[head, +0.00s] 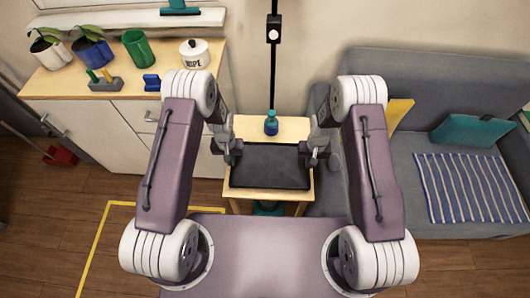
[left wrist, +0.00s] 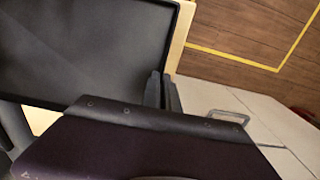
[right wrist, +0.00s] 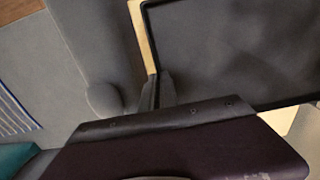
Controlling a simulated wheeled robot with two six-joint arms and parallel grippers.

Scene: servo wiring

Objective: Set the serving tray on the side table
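The serving tray (head: 270,166) is a dark, flat rectangle with a raised rim. It lies level over the front part of the light wood side table (head: 290,130); I cannot tell whether it touches the top. My left gripper (head: 234,152) is at the tray's left edge, and in the left wrist view its fingers (left wrist: 162,90) are close together on the rim. My right gripper (head: 312,157) is at the right edge, and in the right wrist view its fingers (right wrist: 165,90) meet the rim. Both appear shut on the tray.
A cabinet (head: 130,108) with pots and a canister is at the left. A grey sofa (head: 415,180) with cushions is close at the right. A dark pole (head: 273,60) rises behind the table.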

